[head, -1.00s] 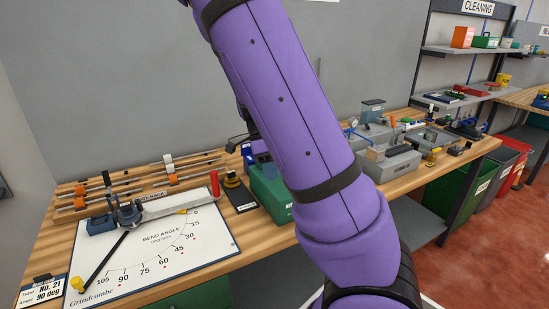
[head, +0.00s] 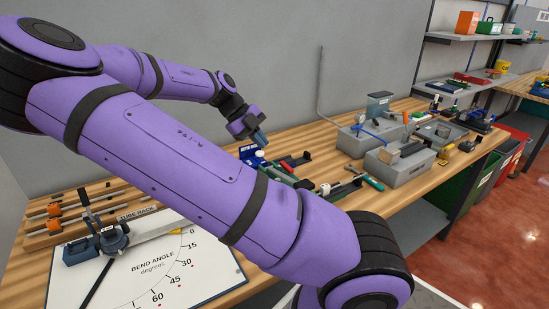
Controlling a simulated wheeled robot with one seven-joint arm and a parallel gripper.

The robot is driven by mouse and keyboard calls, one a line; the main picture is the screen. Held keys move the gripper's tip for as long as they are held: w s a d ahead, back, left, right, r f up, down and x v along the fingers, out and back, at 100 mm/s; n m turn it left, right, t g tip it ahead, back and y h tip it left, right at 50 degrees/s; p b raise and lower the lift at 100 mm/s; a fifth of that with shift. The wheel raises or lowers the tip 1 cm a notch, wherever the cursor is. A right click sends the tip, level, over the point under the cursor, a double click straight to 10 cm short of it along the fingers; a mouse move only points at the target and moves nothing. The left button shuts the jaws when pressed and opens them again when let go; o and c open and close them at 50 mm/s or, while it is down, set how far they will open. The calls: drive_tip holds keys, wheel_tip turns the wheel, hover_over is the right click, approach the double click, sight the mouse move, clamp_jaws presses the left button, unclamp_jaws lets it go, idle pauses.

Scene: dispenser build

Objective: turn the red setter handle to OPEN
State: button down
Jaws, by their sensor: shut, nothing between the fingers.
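My gripper (head: 260,139) is at the far end of my purple arm, shut and empty, pointing down above the back of the bench. Just below it is a blue sign (head: 250,153) with white lettering too small to read fully. A red bar-like part (head: 287,166), possibly the red setter handle, lies just right of and below the gripper, among dark parts. My gripper appears apart from it. The handle's setting and any OPEN mark cannot be read. My arm hides part of the bench in front.
A bend angle board (head: 160,275) with a bender and a tube rack (head: 50,240) are at left. Green-handled tools (head: 372,183) lie right of my arm. Grey machine blocks (head: 398,165) stand farther right. A thin upright rod (head: 321,80) rises behind.

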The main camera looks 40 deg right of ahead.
sight(281, 165)
drive_tip(key=shift+w+d, duration=0.1)
drive_tip(key=shift+w, duration=0.05)
drive_tip(key=x, duration=1)
